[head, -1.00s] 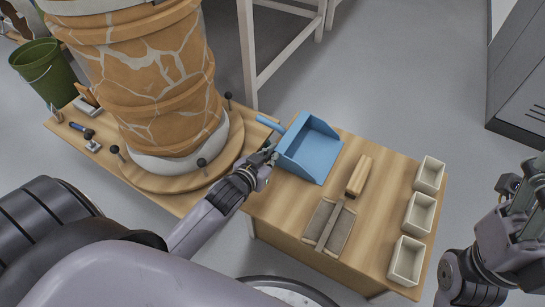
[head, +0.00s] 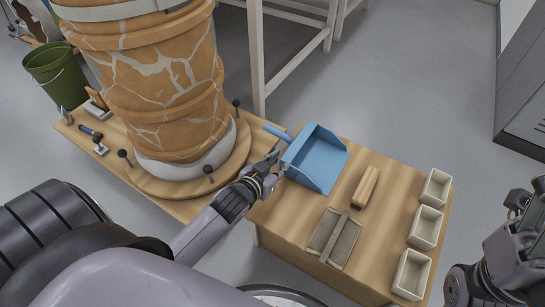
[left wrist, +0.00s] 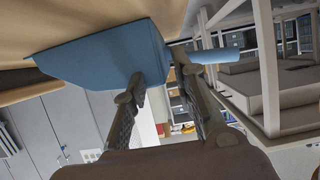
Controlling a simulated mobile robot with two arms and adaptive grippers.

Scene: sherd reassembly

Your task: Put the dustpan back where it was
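The blue dustpan (head: 318,162) lies at the far left corner of the wooden table, its handle (head: 277,132) pointing to the back left past the table edge. My left gripper (head: 280,164) is at the dustpan's left side, close to its back wall below the handle. In the left wrist view the dustpan (left wrist: 100,55) and its handle (left wrist: 215,56) show just beyond the fingers (left wrist: 158,72), which stand apart. I cannot tell whether a finger touches the dustpan. My right gripper (head: 522,208) is at the right edge, partly cut off; its fingers are unclear.
The table (head: 290,215) also holds a wooden block (head: 366,187), grey pads with a wooden strip (head: 335,236) and three white boxes (head: 435,188) along the right. A cracked orange vessel (head: 165,85) stands on a round board at left, with small black-knobbed pins around it.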

